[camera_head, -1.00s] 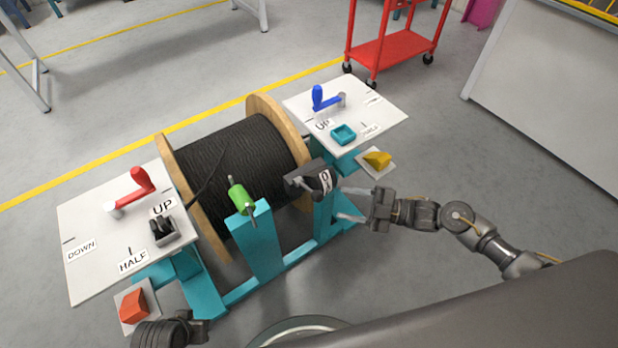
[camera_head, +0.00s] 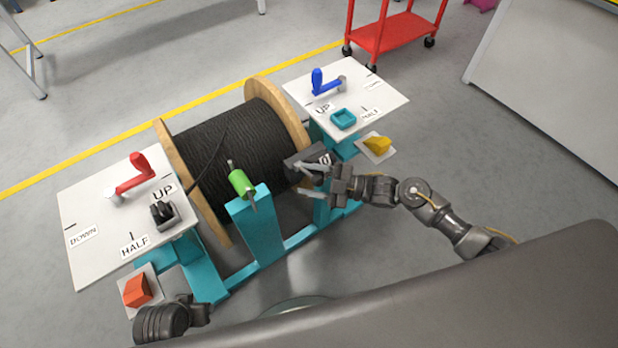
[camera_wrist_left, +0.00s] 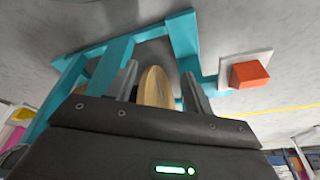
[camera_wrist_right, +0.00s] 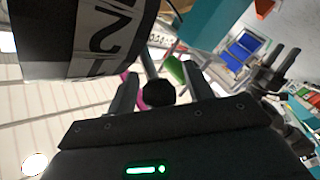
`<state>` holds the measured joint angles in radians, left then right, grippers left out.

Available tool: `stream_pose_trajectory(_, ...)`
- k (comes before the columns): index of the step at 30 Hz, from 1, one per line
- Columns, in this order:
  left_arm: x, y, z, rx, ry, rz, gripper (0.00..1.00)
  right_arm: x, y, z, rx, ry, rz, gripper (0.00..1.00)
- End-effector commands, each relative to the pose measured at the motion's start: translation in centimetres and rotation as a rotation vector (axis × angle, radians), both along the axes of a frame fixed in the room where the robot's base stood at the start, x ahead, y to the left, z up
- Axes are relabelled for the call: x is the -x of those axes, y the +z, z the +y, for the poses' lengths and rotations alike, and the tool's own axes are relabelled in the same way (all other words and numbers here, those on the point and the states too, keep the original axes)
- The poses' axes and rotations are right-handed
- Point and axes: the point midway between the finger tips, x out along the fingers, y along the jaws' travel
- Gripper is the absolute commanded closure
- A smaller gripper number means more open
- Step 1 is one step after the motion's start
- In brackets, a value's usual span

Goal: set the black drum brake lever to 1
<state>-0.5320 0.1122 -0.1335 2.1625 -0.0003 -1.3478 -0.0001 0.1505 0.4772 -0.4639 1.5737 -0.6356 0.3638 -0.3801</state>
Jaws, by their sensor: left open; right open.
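The drum (camera_head: 245,150) wound with black cable sits between wooden flanges on a teal stand. A dark brake box (camera_head: 300,160) with white labels is at its front right; in the right wrist view the box (camera_wrist_right: 50,40) shows a label reading 2. A round black knob (camera_wrist_right: 160,92), apparently the lever's end, lies between the open fingers of my right gripper (camera_wrist_right: 165,85). In the head view that gripper (camera_head: 304,180) is at the box, partly covering its labels. Contact and the lever's setting cannot be told. My left gripper (camera_wrist_left: 160,78) is open and empty, low at the front left.
A green handle (camera_head: 241,184) stands on a teal post left of my right gripper. The left panel (camera_head: 85,210) carries a red lever (camera_head: 135,175); the right panel (camera_head: 380,95) carries a blue lever (camera_head: 322,85). Orange (camera_head: 137,290) and yellow (camera_head: 377,144) blocks sit on small plates.

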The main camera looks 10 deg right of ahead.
Motion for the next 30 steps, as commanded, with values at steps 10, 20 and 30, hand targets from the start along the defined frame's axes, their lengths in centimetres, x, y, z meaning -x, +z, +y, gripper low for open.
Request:
stream_pose_trajectory(10, 0.0, 0.0, 0.0, 0.0, 0.0, 0.0, 0.48, -0.1, 0.0, 0.2, 0.0, 0.001, -0.001, 0.54)
stream_pose_trajectory(20, 0.0, 0.0, 0.0, 0.0, 0.001, 0.0, 0.48, -0.1, 0.0, 0.2, 0.0, 0.001, 0.0, 0.97)
stream_pose_trajectory(30, 0.3, 1.7, 0.2, -0.002, 0.0, -0.014, 0.48, 0.0, -0.7, 0.2, -0.013, 0.001, -0.033, 1.0)
